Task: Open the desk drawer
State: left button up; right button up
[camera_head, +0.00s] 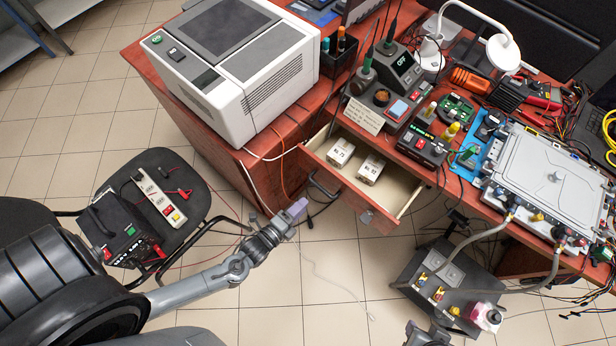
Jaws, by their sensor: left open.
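The desk drawer (402,191) is pulled out from the red-brown desk (222,165). Two small labelled boxes, one at the back left (341,153) and one to its right (370,169), lie inside it.
A white printer-like machine (232,70) stands on the desk. A chair (152,172) with a power strip is at left. A dark box (447,275) with hoses stands on the floor at right. Thin cables hang by the drawer. The tiled floor below the gripper is mostly clear.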

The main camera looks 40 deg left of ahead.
pick_arm(q)
jog(key=shift+v, duration=0.95)
